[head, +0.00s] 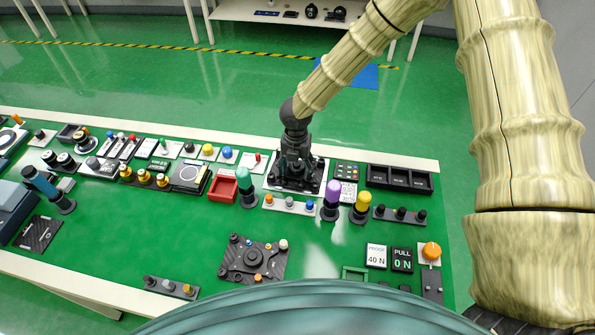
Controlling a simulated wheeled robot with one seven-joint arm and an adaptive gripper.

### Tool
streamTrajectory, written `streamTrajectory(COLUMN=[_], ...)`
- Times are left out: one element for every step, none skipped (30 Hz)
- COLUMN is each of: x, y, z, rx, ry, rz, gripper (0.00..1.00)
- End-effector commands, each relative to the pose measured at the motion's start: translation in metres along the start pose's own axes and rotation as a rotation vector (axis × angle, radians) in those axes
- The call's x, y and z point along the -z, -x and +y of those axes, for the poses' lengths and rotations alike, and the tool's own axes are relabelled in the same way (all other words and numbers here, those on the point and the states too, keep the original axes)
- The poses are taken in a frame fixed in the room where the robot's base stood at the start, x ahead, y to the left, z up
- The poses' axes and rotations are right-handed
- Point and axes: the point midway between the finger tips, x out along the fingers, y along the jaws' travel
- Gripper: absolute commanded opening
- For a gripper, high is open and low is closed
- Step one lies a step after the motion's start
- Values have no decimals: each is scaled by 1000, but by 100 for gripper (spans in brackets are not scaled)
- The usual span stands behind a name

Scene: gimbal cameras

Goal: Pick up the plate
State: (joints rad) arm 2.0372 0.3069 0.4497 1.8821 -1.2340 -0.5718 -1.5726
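My gripper (296,158) points down over a black plate-like piece on a white base (312,185) at the back middle of the green bench. The gripper hides much of that piece, and I cannot tell whether they touch. The fingers are dark and small against it, so their opening is unclear. Another dark plate (268,257) with several knobs and a round centre lies at the front middle. A dark patterned flat plate (38,234) lies at the far left. I cannot tell which of these the task means by the plate.
A red tray (223,188) and a teal-topped post (244,184) stand left of my gripper. Purple (332,198) and yellow (362,204) posts stand to its right. A black compartment tray (400,178) is at the back right. Green bench surface (160,235) is clear at front left.

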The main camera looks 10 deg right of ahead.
Motion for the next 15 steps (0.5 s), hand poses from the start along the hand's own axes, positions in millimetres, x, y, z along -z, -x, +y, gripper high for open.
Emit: streamTrajectory(x=[0,0,0,0,0,0,0,0,0,0,0,0,0,0,0], y=[0,0,0,0,0,0,0,0,0,1,1,1,1,1,2], z=[0,0,0,0,0,0,0,0,0,0,0,0,0,0,0], rx=[0,0,0,0,0,0,0,0,0,0,0,0,-1,-1,-1], ry=[0,0,0,0,0,0,0,0,0,0,0,0,0,0,0], rz=[0,0,0,0,0,0,0,0,0,0,0,0,0,0,-1], gripper=[51,46,38,33,27,20,15,14,9,9,9,9,9,9,9])
